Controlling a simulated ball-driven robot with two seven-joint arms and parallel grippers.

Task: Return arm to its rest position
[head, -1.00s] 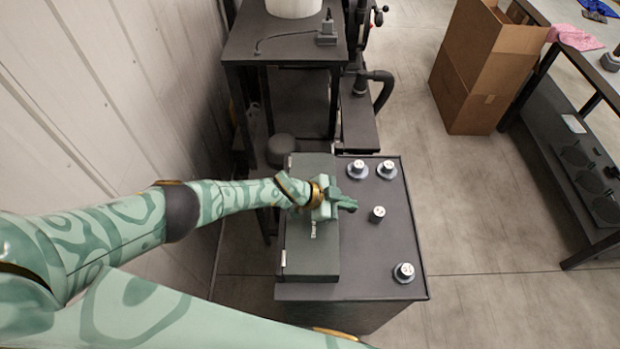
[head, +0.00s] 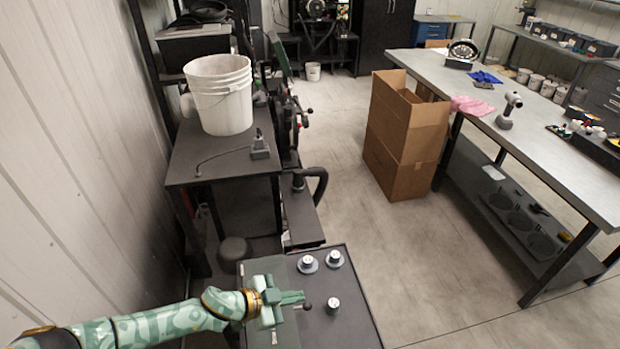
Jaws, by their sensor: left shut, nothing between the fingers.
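My left arm comes in from the lower left of the head view. Its green-patterned left gripper (head: 291,299) is shut and empty. It is over the dark grey box (head: 278,267) at the left side of the low dark cabinet top (head: 352,280), with its fingertips pointing right. I cannot tell whether the fingers touch the box. Round silver-topped knobs stand on the cabinet top, one (head: 333,304) just right of the fingertips and two farther back (head: 307,262) (head: 334,257). My right gripper is not in view.
A black table (head: 190,162) with a white bucket (head: 219,95) stands beyond the cabinet, near the left wall. An open cardboard box (head: 405,135) stands on the floor by a long grey workbench (head: 540,130) at the right. The floor between is clear.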

